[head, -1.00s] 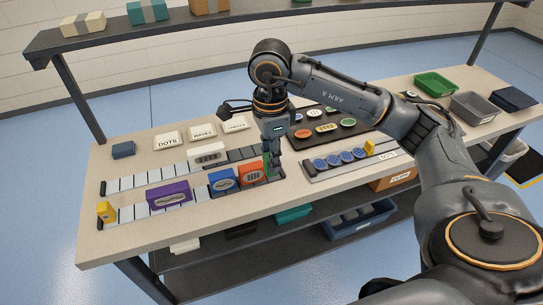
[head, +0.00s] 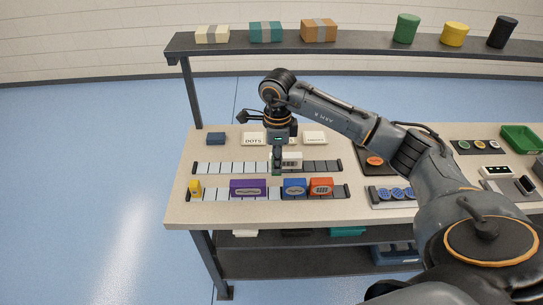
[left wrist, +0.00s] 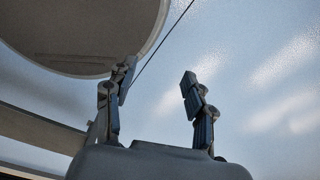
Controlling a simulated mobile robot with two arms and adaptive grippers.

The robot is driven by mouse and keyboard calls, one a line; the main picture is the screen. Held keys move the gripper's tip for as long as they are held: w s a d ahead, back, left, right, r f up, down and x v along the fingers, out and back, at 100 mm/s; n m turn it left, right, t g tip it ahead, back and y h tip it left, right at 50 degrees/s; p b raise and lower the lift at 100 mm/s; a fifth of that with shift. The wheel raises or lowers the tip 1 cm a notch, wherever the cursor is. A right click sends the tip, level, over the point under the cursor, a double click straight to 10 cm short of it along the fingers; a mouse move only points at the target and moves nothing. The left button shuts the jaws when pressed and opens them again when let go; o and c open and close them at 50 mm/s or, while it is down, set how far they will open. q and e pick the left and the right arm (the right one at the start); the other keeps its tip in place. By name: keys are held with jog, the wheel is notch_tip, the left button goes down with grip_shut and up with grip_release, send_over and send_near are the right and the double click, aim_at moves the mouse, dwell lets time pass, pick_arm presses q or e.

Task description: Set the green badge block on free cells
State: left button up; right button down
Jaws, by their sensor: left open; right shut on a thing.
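My right gripper (head: 277,165) points down over the rails, shut on the green badge block (head: 276,171), a narrow strip of which shows below the fingers. It is just left of the white block (head: 292,160) on the back rail (head: 222,168); its height above the rail is hard to tell. The front rail (head: 217,194) holds a purple block (head: 248,188), a blue block (head: 294,187) and an orange block (head: 321,186). Bare cells show on the back rail and between the front-rail blocks. My left gripper (left wrist: 158,95) is open and empty in the left wrist view.
A yellow piece (head: 195,189) stands at the front rail's left end. Label cards, one reading DOTS (head: 253,139), lie behind the rails beside a dark blue block (head: 216,138). A shelf (head: 350,42) spans above.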

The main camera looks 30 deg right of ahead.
jog(key=shift+w+f, duration=0.2)
jog(key=shift+w, duration=0.05)
jog(key=shift+w+f, duration=0.1)
jog(key=shift+f, duration=0.1)
jog(key=shift+f+b, duration=0.85)
jog(key=shift+f, duration=0.6)
notch_tip(320, 180, down, 5)
jog(key=b, duration=0.3)
jog(key=shift+b, duration=0.4)
pick_arm(q)
notch_tip(320, 180, down, 6)
jog(key=b, duration=0.1)
jog(key=shift+w+d, duration=0.15)
jog(key=shift+w, duration=0.3)
pick_arm(e)
jog(key=shift+f, duration=0.7)
pick_arm(q)
jog(key=shift+w+f+b, duration=0.1)
jog(key=shift+f+b, duration=0.2)
jog(key=shift+b, duration=0.05)
pick_arm(e)
jog(key=shift+f, duration=0.3)
jog(key=c, duration=1)
grip_release()
pick_arm(q)
jog(key=shift+r, duration=0.1)
pick_arm(e)
jog(key=shift+r, duration=0.1)
